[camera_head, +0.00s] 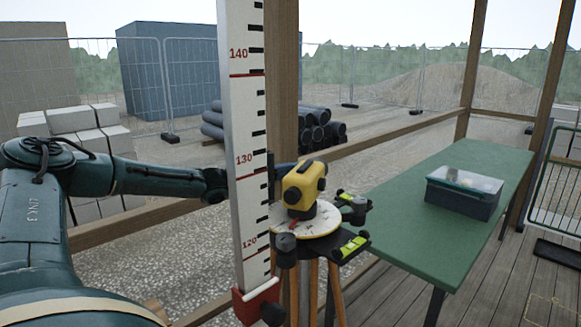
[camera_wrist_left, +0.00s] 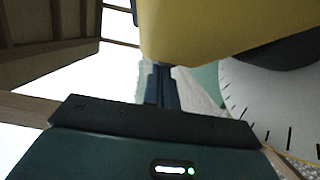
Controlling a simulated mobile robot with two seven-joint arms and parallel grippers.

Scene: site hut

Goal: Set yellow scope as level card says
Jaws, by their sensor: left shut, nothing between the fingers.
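The yellow scope (camera_head: 303,187) sits upright on a round white dial (camera_head: 308,222) with tick marks, on top of a wooden-legged tripod (camera_head: 318,285). My left arm comes in from the left and passes behind the measuring staff (camera_head: 243,130). My left gripper (camera_head: 286,172) is just left of the scope, partly hidden by the staff. In the left wrist view its fingers (camera_wrist_left: 161,86) are shut and empty beside the scope's yellow body (camera_wrist_left: 215,30); I cannot tell whether they touch it. The dial (camera_wrist_left: 265,105) is at the right there. I cannot make out a level card. My right gripper is out of view.
The staff reads 120 to 140, with a red piece (camera_head: 257,303) at its lower end. A green table (camera_head: 420,190) at right holds a clear-lidded box (camera_head: 462,197). Wooden posts stand behind.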

